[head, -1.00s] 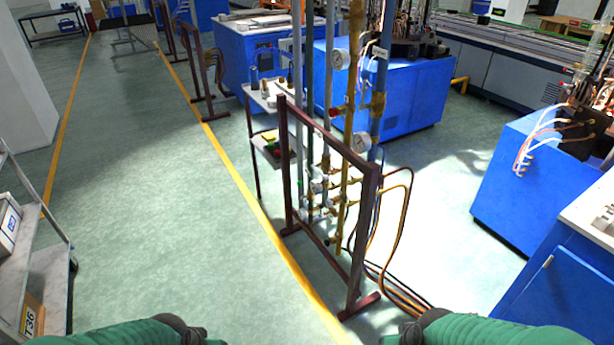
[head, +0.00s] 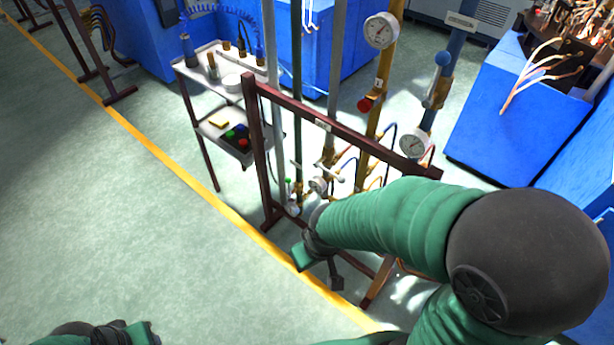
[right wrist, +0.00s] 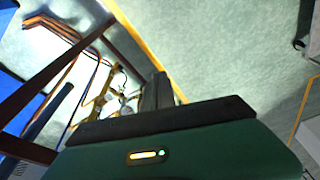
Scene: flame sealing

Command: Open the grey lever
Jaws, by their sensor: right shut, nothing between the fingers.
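Pipes with valves and small levers stand inside a dark red frame (head: 262,150) in the head view. A pale grey lever (head: 330,170) sits low on the grey pipe; I cannot tell for sure that it is the task's lever. My right gripper (head: 336,281) points down in front of the frame, below the valves and apart from the lever. It is shut and empty, and its dark fingers also show in the right wrist view (right wrist: 157,92). My left wrist shows at the bottom left of the head view, with its fingers out of sight.
Gauges (head: 381,31) and a red knob (head: 368,103) sit higher on the yellow pipe. A small trolley (head: 200,72) stands behind the frame on the left. Blue cabinets (head: 505,110) stand beyond. The floor left of the yellow line (head: 180,172) is clear.

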